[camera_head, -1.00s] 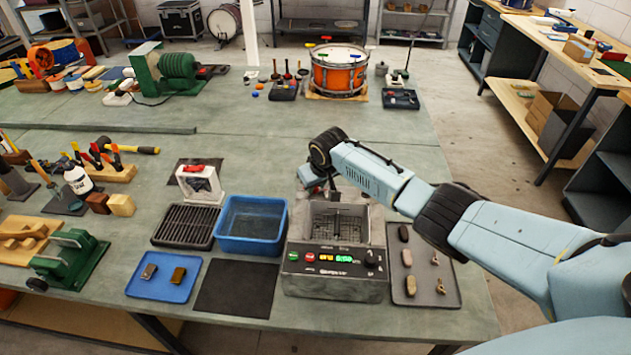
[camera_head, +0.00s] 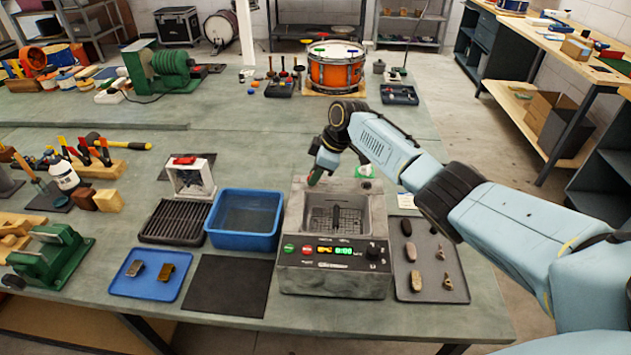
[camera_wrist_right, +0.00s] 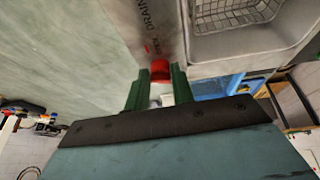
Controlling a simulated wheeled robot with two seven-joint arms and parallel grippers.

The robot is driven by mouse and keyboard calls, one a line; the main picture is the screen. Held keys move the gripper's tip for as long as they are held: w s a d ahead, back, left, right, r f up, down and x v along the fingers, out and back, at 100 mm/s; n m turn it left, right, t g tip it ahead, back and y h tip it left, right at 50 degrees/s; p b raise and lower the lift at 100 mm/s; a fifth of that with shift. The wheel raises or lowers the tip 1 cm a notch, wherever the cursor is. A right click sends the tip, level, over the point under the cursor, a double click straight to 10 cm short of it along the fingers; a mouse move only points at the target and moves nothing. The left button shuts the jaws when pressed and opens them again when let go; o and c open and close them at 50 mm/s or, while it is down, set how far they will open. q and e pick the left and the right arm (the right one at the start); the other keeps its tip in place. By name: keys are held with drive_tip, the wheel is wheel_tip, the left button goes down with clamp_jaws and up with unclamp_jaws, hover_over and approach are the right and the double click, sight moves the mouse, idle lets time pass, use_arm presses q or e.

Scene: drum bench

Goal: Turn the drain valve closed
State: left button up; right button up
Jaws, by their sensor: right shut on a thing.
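The drain valve's red handle (camera_wrist_right: 160,71) shows in the right wrist view, beside the printed word DRAIN on the grey metal cleaner. My right gripper (camera_wrist_right: 157,88) has its two green fingers on either side of this handle and is shut on it. In the head view my right gripper (camera_head: 314,178) points down at the back left of the cleaner (camera_head: 333,276), a grey box with an open basin and a lit front panel. The valve is hidden there by the gripper and cleaner. My left gripper is not in view.
A blue tub (camera_head: 244,243) stands close to the cleaner's left. A grey tray (camera_head: 432,288) with several small parts is at its right. A black mat (camera_head: 228,286) and a blue tray (camera_head: 150,289) lie at front left. The bench behind the cleaner is mostly clear.

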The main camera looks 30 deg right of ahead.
drive_tip(key=shift+f+n+g+y+b, duration=0.2)
drive_tip(key=shift+n+g+y+b, duration=0.1)
drive_tip(key=shift+n+b, duration=0.7)
drive_tip(key=o, duration=0.9)
drive_tip(key=shift+r, duration=0.1)
drive_tip(key=shift+o, duration=0.2)
drive_tip(key=shift+d, duration=0.1)
drive_tip(key=v, duration=1.3)
drive_tip(key=shift+r, duration=0.25)
drive_tip(key=shift+s+f, duration=0.1)
